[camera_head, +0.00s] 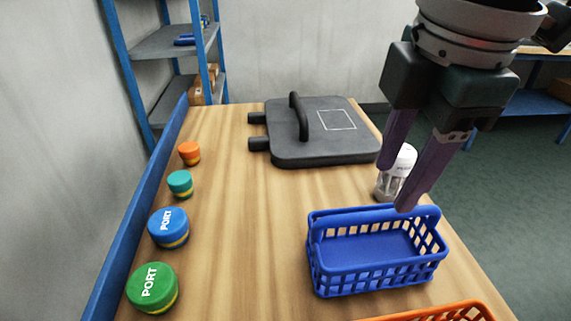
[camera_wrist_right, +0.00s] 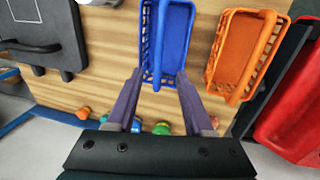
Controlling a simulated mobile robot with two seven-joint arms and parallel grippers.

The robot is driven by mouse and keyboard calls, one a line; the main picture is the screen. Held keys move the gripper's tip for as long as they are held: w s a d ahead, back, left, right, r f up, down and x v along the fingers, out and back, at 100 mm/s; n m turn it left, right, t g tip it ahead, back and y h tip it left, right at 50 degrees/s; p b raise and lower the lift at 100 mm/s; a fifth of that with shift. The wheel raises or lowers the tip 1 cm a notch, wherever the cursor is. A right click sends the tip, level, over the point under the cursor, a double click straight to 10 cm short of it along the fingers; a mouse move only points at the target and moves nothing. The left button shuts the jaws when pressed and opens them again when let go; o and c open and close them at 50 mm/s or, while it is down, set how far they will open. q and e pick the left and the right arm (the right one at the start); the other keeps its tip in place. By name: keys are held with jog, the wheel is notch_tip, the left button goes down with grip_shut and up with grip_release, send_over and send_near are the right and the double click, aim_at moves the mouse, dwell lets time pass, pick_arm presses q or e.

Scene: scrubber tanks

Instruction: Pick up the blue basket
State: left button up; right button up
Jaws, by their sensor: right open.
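The blue basket (camera_head: 375,281) stands upright and empty on the wooden table, right of the middle in the head view. In the right wrist view the basket (camera_wrist_right: 172,40) is at the top centre, its lower end reaching between the finger tips. My right gripper (camera_head: 392,180) is open and empty. It hangs above the back right part of the basket, fingers pointing down; it also shows in the right wrist view (camera_wrist_right: 157,78). I cannot tell whether a fingertip touches the rim. My left gripper is not in view.
An orange basket (camera_wrist_right: 240,52) stands beside the blue one at the near edge. A white-topped bottle (camera_head: 399,170) stands just behind the blue basket. A black case with a handle (camera_head: 320,131) lies at the back. Several coloured caps (camera_head: 168,228) line the left side; the middle is clear.

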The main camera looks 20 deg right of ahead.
aim_at(378, 213)
jog(key=f, duration=0.3)
jog(key=shift+w+d+f+b, duration=0.25)
jog(key=shift+f+b, duration=0.05)
jog(key=shift+f, duration=0.05)
jog(key=f, duration=0.2)
jog(key=w+f+b, duration=0.1)
jog(key=f, duration=0.2)
jog(key=shift+w+d+f, duration=0.1)
jog(key=shift+w+d, duration=0.05)
jog(key=c, duration=0.4)
grip_shut()
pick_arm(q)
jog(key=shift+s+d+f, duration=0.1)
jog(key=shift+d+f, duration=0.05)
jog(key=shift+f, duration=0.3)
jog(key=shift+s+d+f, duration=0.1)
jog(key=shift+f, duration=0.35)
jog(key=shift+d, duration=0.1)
